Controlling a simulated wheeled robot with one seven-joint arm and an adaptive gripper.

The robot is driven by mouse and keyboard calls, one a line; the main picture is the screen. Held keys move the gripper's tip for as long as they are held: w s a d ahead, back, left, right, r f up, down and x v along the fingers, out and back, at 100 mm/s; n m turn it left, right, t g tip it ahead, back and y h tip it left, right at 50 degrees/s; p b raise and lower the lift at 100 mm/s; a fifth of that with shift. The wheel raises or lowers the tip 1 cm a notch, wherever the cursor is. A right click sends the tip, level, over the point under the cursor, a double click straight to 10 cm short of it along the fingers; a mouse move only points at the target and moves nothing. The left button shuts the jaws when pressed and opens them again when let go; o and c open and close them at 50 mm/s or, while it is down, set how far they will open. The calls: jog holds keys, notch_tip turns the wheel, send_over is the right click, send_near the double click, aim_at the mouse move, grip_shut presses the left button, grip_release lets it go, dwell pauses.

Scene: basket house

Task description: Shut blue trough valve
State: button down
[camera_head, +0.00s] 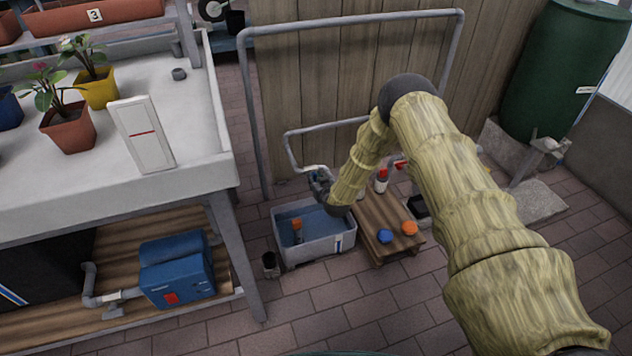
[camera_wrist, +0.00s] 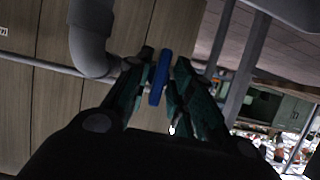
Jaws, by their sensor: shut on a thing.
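The blue valve handle (camera_wrist: 160,78) shows in the wrist view as a thin blue bar seen nearly edge-on, between my two fingers. My gripper (camera_wrist: 158,82) is shut on it, one finger on each side. The trough (camera_head: 318,250) is a grey-blue bin holding water, with an orange float (camera_head: 297,225) inside at the left. My arm hides part of the pipe and the trough's right corner.
A low wooden stand (camera_head: 372,205) with a blue cap (camera_head: 385,236) and an orange cap (camera_head: 409,228) is right of the trough. A grey pipe frame (camera_head: 250,110) and wooden wall (camera_head: 320,90) stand behind. The potting table (camera_head: 215,150) is at left.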

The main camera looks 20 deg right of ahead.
dwell(0.4)
jog(key=c, duration=1.5)
grip_release()
jog(key=v, duration=1.2)
jog(key=shift+d, duration=0.1)
